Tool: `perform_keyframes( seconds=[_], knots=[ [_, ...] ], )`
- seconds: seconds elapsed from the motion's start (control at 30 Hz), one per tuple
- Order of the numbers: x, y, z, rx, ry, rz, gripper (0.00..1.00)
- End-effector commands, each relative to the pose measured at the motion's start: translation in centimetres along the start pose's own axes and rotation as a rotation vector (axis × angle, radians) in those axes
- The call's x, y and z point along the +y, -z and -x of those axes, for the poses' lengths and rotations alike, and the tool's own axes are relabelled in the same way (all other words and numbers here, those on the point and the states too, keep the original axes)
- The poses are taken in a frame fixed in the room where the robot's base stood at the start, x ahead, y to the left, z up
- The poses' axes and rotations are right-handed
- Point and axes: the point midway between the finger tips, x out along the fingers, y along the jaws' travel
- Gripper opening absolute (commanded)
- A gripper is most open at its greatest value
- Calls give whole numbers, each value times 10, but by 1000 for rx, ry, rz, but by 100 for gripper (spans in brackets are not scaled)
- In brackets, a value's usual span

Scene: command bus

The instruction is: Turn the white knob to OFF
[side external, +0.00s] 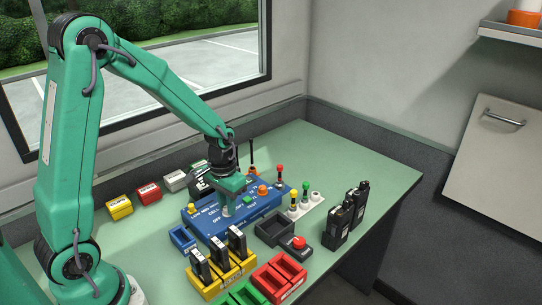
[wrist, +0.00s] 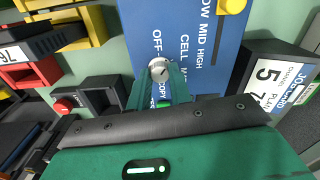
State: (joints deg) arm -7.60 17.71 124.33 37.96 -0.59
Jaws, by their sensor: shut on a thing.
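The white knob (wrist: 159,69) is a small round dial on the blue panel (wrist: 205,72), seen from above in the wrist view. A dark pointer line crosses its face at a slant. The word OFF is printed beside it; which mark the pointer meets is not clear. My green gripper (wrist: 161,80) has its fingers on both sides of the knob and is shut on it. In the side view my gripper (side external: 227,207) points down at the near-left part of the blue panel (side external: 242,226), and the knob is mostly hidden by the fingers.
A yellow knob (side external: 192,209), a green button (side external: 248,199) and an orange knob (side external: 262,190) are also on the panel. A yellow rack of black devices (side external: 222,280), red trays (side external: 279,276), a red button box (side external: 298,243) and black radios (side external: 338,222) stand around it.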

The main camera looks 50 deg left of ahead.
Motion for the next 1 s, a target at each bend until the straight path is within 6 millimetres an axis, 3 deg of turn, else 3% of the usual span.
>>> perform_keyframes(
  seconds=[0.6, 1.0],
  knots=[
    [0, 0, 1, 0, 0, 534, 0],
    [0, 0, 1, 0, 0, 657, 0]
  ],
)
